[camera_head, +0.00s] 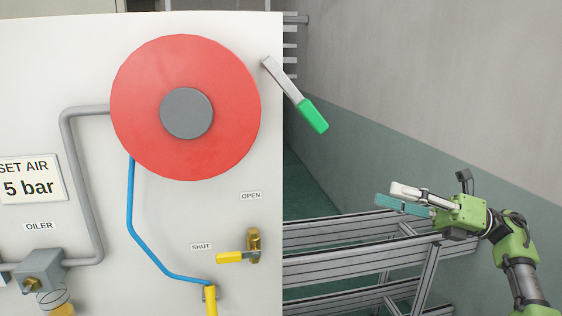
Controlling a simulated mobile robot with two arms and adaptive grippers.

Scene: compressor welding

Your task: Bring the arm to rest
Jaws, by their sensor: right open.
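My right arm (522,272) comes in from the lower right edge. Its green gripper (386,195) points left, with one pale finger and one teal finger set apart. It is open with nothing between the fingers. It is in front of the green and grey wall, to the right of the white panel (60,70) and clear of it in the picture. My left gripper is not in view.
The panel carries a red disc (140,100), a green-handled lever (312,115), a blue hose (130,215), a yellow-handled valve (230,258) by OPEN and SHUT labels, and an oiler (38,265). A metal profile frame (340,235) stands below and behind my right gripper.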

